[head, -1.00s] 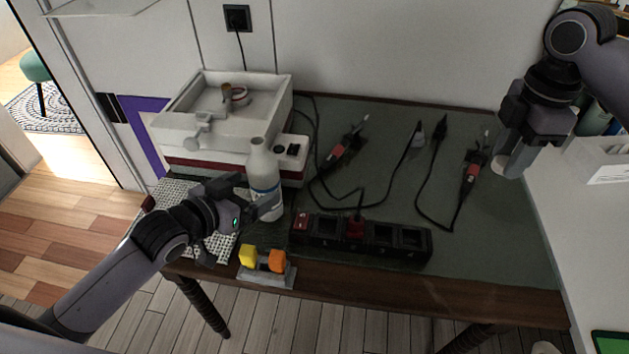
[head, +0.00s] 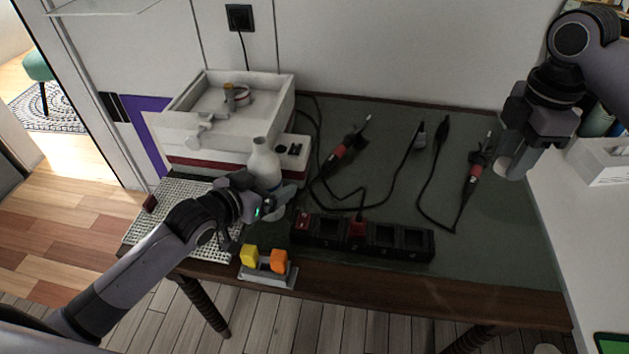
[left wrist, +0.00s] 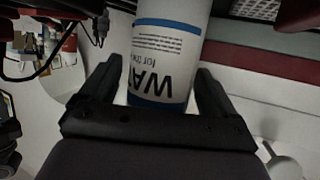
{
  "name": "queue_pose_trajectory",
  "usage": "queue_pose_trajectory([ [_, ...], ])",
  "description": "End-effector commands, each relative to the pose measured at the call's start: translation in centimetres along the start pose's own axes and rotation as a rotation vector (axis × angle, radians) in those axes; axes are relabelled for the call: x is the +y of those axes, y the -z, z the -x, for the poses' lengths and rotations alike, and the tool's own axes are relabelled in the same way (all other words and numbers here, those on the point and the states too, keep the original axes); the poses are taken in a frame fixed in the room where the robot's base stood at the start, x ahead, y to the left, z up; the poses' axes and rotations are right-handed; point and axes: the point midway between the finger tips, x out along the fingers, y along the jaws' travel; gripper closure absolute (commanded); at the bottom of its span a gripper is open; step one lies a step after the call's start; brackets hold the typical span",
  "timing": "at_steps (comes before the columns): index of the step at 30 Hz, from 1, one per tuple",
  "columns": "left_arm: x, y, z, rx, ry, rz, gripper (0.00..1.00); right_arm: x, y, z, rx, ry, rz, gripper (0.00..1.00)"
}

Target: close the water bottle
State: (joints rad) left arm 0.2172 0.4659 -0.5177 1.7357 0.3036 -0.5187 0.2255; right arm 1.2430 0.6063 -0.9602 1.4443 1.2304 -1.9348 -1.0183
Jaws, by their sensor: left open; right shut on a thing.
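The white water bottle (head: 265,163) stands upright on the table in front of the white box; my left gripper hides its lower part in the head view. In the left wrist view the bottle (left wrist: 166,52), with blue bands and dark lettering, is between the two fingers. My left gripper (head: 283,196) is open around the bottle, one finger on each side (left wrist: 157,75). I cannot tell whether the neck is open. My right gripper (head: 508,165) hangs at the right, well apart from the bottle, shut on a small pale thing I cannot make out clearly.
A white box-like device (head: 225,125) stands behind the bottle. A black power strip (head: 390,240) lies to its right, with cabled red-and-black tools (head: 345,150) beyond. A stand with yellow and orange blocks (head: 266,270) sits at the front edge.

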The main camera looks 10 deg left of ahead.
Motion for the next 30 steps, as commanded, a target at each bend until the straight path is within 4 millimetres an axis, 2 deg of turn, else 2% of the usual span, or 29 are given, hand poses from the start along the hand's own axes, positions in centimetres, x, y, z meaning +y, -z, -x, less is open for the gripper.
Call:
queue_pose_trajectory([
  [7,0.0,0.02,0.03,0.0,0.0,0.0,0.1,0.0,0.0,0.01,0.0,0.0,0.0,0.93],
  [12,-0.01,0.01,0.04,0.0,0.0,0.0,0.65,0.0,0.0,0.01,0.0,0.0,0.0,0.93],
  [13,-0.01,0.01,0.04,0.0,0.0,0.0,0.71,0.0,0.0,0.01,0.0,0.0,0.0,0.93],
  [14,-0.01,0.01,0.04,0.0,0.0,0.0,0.71,0.0,0.0,0.01,0.0,0.0,0.0,0.93],
  [15,-0.01,0.11,0.05,0.002,0.0,0.0,0.77,0.0,0.0,0.01,0.0,0.0,0.0,0.93],
  [30,-0.05,0.99,0.38,0.004,0.001,-0.001,0.77,0.0,0.0,0.15,0.0,0.0,0.0,0.93],
])
